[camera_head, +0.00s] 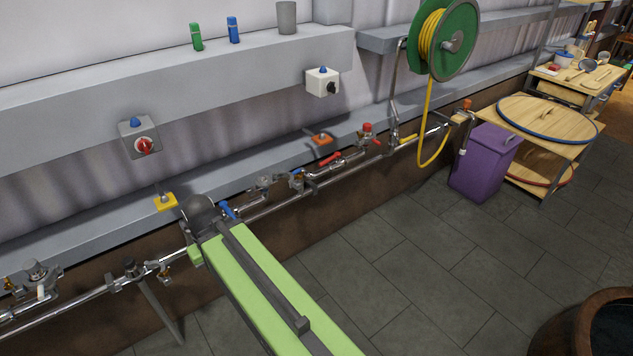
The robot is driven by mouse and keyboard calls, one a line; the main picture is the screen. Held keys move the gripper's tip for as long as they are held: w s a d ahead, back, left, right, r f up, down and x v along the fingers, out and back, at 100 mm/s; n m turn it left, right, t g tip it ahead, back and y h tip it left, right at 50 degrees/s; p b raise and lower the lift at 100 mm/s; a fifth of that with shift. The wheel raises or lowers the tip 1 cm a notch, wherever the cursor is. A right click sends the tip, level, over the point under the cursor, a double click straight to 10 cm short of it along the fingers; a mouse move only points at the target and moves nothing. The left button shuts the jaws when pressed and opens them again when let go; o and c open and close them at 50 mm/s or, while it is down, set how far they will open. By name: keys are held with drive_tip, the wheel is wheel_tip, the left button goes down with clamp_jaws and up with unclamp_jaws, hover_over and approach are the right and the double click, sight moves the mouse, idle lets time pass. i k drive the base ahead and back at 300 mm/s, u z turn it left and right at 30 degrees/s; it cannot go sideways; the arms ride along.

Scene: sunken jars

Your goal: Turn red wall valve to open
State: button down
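A valve with a red lever handle (330,158) sits on the metal pipe along the wall, right of the middle. Its handle lies roughly along the pipe. A second red part, a red knob (367,128), stands on the pipe farther right. I cannot tell for sure which of these is the red wall valve. My green arm reaches up from the bottom to a dark rounded joint near the pipe, left of both red parts and well apart from them. My gripper fingers cannot be made out; the arm hides what lies behind it.
A blue lever (228,210) is close beside my arm's end. A switch box with a red knob (144,146) and a white box (322,82) are on the wall. A hose reel (462,30), purple bin (484,162) and wooden cart stand right. The tiled floor in the middle is clear.

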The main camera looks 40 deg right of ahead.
sight(336, 154)
drive_tip(key=k, duration=0.85)
drive_tip(key=u, duration=0.4)
drive_tip(key=i, duration=1.15)
drive_tip(key=z, duration=0.95)
